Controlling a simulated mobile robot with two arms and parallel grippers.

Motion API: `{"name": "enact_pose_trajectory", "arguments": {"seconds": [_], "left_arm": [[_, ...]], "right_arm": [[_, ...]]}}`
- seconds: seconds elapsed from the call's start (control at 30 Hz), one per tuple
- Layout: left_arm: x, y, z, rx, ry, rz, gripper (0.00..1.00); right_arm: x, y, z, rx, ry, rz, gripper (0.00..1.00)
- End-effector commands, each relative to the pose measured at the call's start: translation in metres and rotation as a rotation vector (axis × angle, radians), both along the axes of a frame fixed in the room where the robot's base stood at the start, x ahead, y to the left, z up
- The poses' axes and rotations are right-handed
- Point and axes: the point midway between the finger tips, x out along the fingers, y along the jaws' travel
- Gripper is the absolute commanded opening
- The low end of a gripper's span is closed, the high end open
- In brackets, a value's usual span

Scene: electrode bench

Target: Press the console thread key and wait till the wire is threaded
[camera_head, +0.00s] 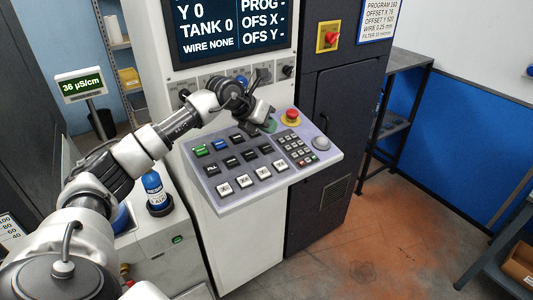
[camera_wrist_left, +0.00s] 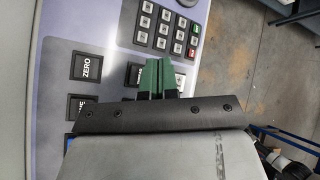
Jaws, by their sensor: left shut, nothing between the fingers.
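The console panel (camera_head: 222,200) is a grey-lavender slope with rows of large keys and a small keypad. My left gripper (camera_head: 271,126) is over its upper part, near the red stop button. Its green fingertips (camera_wrist_left: 157,76) are shut together with nothing between them, and show in the left wrist view over the panel. They partly cover a dark key (camera_wrist_left: 133,73) beside the ZERO key (camera_wrist_left: 86,67). I cannot tell whether they touch it. No key label reading "thread" is legible. The screen (camera_head: 228,30) above reads WIRE NONE. My right gripper is not in view.
A row of knobs (camera_head: 288,71) is behind the arm. A blue-topped bottle (camera_head: 154,188) stands to the left. The floor at right is clear.

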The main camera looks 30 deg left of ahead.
Motion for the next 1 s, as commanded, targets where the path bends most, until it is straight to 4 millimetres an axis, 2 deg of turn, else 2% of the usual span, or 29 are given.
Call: {"name": "enact_pose_trajectory", "arguments": {"seconds": [0.03,0.1,0.27,1.0], "left_arm": [[0.0,0.001,-0.014,0.0,0.001,0.0,0.0],[0.001,0.003,-0.023,-0.001,0.002,0.001,0.0],[0.003,0.006,-0.035,-0.001,0.0,0.0,0.0],[0.003,0.007,-0.036,0.0,0.0,0.0,0.0]], "right_arm": [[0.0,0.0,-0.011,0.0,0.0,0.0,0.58],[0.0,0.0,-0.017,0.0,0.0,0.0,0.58],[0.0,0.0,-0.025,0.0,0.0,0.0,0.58],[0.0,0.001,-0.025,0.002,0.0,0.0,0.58]]}}
